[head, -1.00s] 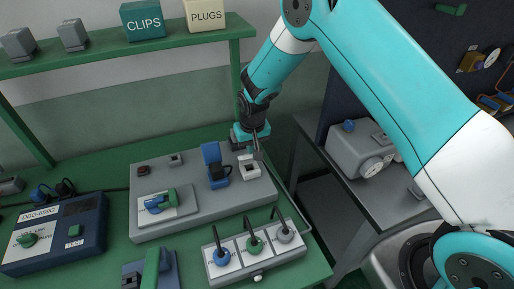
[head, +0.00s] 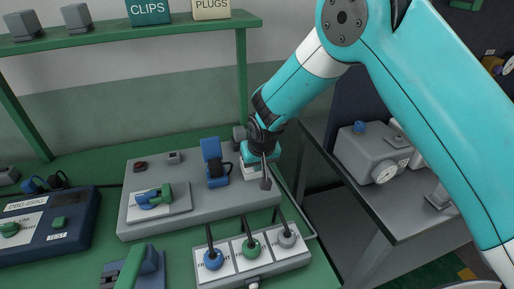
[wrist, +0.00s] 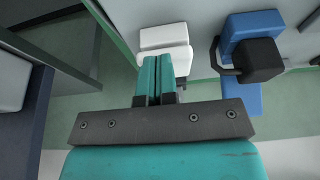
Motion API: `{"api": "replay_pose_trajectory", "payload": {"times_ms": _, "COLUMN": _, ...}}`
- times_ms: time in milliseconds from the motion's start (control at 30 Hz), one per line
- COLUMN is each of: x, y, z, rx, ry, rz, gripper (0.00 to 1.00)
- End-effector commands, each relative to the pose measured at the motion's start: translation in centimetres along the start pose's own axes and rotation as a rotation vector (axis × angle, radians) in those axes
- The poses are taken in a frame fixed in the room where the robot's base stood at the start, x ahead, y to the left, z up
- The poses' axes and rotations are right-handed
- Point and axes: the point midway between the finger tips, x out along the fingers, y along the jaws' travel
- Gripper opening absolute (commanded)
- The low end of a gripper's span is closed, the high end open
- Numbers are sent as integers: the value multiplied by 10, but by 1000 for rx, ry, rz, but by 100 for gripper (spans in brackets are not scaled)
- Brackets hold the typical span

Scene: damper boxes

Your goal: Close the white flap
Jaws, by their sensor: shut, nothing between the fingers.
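The white damper box stands at the right end of the grey panel (head: 190,205), beside the blue box. In the head view my gripper (head: 250,156) is over its upper part, and only its lower front (head: 249,174) shows. In the wrist view the white flap (wrist: 163,36) is a pale slab above the white body (wrist: 177,60). How far it is tilted I cannot tell. My teal fingers (wrist: 156,60) are together and empty, with their tips overlapping the white body's lower left edge. Whether they touch it I cannot tell.
The blue box (head: 217,178) close to the left has its flap raised and a black clamp. Three levers on a white-labelled block (head: 250,250) stand in front. A shelf (head: 130,42) is above. A grey bench (head: 405,195) stands right.

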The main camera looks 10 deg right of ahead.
Motion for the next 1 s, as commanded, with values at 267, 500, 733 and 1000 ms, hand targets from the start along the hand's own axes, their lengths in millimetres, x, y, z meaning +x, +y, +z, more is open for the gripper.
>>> {"api": "replay_pose_trajectory", "payload": {"times_ms": 267, "x": 11, "y": 1, "z": 4, "rx": 0, "ry": 0, "rz": 0, "gripper": 0}}
{"api": "replay_pose_trajectory", "payload": {"times_ms": 500, "x": 13, "y": 2, "z": 4, "rx": 0, "ry": -1, "rz": 0, "gripper": 0}}
{"api": "replay_pose_trajectory", "payload": {"times_ms": 733, "x": 13, "y": 2, "z": 4, "rx": 0, "ry": -1, "rz": 0, "gripper": 0}}
{"api": "replay_pose_trajectory", "payload": {"times_ms": 1000, "x": 13, "y": 2, "z": 4, "rx": 0, "ry": -1, "rz": 0, "gripper": 0}}
